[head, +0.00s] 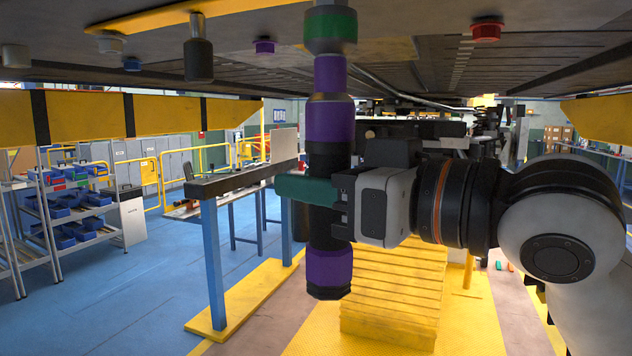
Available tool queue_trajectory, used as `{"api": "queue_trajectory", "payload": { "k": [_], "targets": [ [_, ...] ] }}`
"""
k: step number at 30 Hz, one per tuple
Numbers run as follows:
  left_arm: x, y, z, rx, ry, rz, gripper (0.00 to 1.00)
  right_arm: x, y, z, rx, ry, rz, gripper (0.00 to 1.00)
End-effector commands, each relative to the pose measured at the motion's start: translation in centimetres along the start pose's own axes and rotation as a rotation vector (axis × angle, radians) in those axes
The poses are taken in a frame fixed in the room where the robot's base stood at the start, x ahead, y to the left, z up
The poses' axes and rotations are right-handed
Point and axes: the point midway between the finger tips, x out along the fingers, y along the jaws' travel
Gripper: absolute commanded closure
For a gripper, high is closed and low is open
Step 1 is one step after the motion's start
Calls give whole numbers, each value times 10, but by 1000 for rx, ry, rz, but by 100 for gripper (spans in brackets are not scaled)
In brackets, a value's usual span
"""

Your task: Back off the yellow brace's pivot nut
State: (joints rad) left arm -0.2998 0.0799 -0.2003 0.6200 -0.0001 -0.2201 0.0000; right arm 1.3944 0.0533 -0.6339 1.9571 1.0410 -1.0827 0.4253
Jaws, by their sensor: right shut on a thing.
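My right gripper (338,195) comes in from the right and is shut on a purple and black cylindrical power tool (328,120). The tool stands upright, with its green socket end (330,28) up against or just below the car body's underside. The yellow brace (195,14) runs along the underside at the top, to the left of the socket and partly behind it. The pivot nut is not visible; the socket may hide it. I cannot tell if the socket touches it. My left gripper is not in view.
Overhead, a dark cylinder (199,55) and red (487,31), purple (264,46) and blue plugs (132,64) hang from the underside. A workbench (215,185), yellow steps (395,290) and a shelf rack with blue bins (75,215) stand below. Blue floor at left is clear.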

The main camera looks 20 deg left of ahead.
Motion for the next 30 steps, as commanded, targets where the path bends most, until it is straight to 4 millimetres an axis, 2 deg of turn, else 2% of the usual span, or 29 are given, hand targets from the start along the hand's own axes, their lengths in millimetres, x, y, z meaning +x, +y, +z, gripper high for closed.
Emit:
{"api": "queue_trajectory", "payload": {
  "k": [4, 30],
  "targets": [
    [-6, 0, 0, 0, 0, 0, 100, -1, 0, 8, -2, -5, 0, 100],
    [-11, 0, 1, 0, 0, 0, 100, -1, 0, 12, -2, -5, 0, 100]
  ]
}}
